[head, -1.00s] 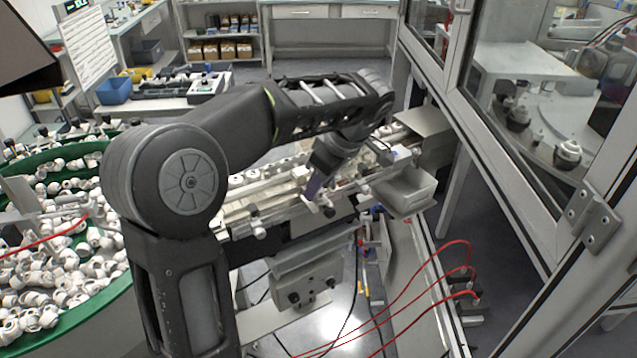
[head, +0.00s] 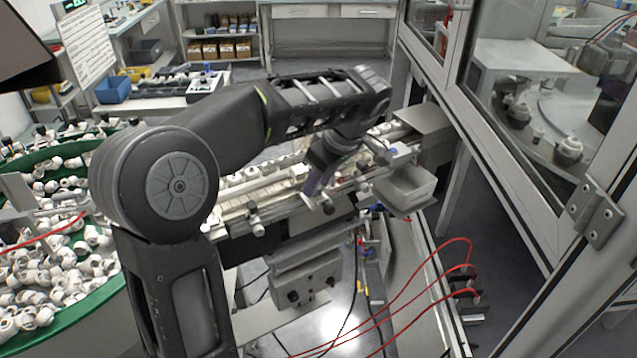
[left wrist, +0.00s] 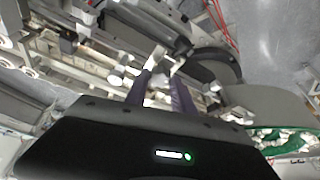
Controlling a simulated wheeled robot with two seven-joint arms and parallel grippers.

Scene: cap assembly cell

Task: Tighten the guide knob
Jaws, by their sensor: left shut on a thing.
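The guide rail (head: 285,208) of the conveyor runs across the middle of the head view, with small knobs along its near side. My left gripper (head: 314,192) reaches down to this rail from above, its dark purple fingers tilted. It is shut on a small guide knob (head: 328,207), partly hidden by the fingers. In the left wrist view my left gripper (left wrist: 165,72) shows both fingers, with a pale piece of the knob (left wrist: 157,60) between their tips. Another knob (head: 258,229) sits to the left on the rail. My right gripper is not in view.
A green-rimmed bowl (head: 100,300) full of white caps stands at the left. A pale bin (head: 405,187) hangs right of the rail. Red cables (head: 420,300) loop at the lower right. A glass-panelled frame (head: 500,150) closes off the right side.

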